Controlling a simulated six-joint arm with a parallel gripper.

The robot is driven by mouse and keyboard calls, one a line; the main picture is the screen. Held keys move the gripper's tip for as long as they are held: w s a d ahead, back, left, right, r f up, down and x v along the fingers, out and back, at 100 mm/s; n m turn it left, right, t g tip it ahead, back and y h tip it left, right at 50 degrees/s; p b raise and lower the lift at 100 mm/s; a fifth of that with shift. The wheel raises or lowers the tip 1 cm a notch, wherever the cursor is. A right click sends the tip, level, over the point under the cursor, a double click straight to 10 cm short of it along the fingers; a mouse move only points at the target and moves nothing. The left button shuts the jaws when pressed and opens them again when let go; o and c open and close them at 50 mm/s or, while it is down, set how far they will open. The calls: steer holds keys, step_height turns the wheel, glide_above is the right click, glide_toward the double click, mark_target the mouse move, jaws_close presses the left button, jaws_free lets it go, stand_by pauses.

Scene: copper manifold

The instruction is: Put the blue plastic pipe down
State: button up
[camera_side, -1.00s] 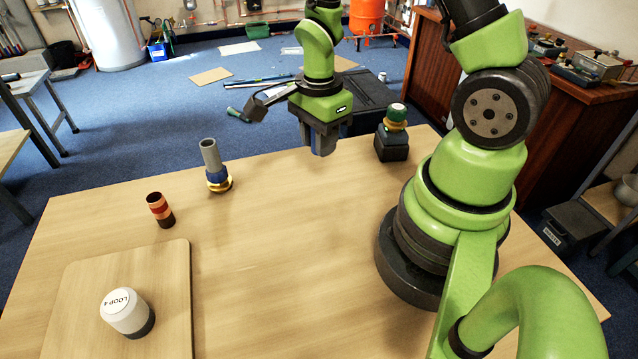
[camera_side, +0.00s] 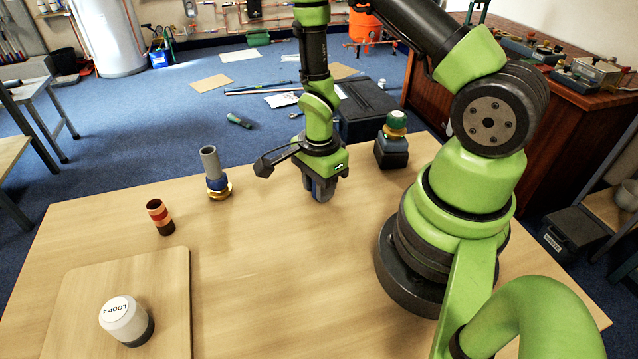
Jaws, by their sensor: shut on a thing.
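My gripper (camera_side: 320,190) is shut and points down over the back middle of the wooden table. A small blue-grey piece shows between its dark fingers; I take it as the blue plastic pipe, mostly hidden by the jaws. I cannot tell whether its lower end touches the table. To the left, a grey pipe (camera_side: 210,162) with a blue collar (camera_side: 217,183) stands upright on a brass fitting (camera_side: 220,193), apart from my gripper.
A copper-and-dark cylinder (camera_side: 160,216) stands at left. A white LOOP 4 cap (camera_side: 122,316) sits on a wooden board (camera_side: 170,285) at front left. A green-topped brass part on a dark block (camera_side: 391,151) stands right of my gripper. The middle of the table (camera_side: 270,270) is clear.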

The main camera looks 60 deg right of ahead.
steer(key=shift+f, duration=0.1)
steer(key=o, duration=0.9)
step_height(320, 180, up, 12)
steer(key=shift+r, duration=0.1)
steer(key=s+a+r+n+t+y, duration=0.1)
steer(key=s+a+r+n+t, duration=0.2)
steer(key=r+n, duration=0.6)
steer(key=s+a+r+n+t+y, duration=0.1)
steer(key=s+a+r+n+t, duration=0.3)
steer(key=r+n, duration=0.5)
steer(key=shift+s+a+r, duration=0.4)
steer(key=shift+s+a, duration=0.3)
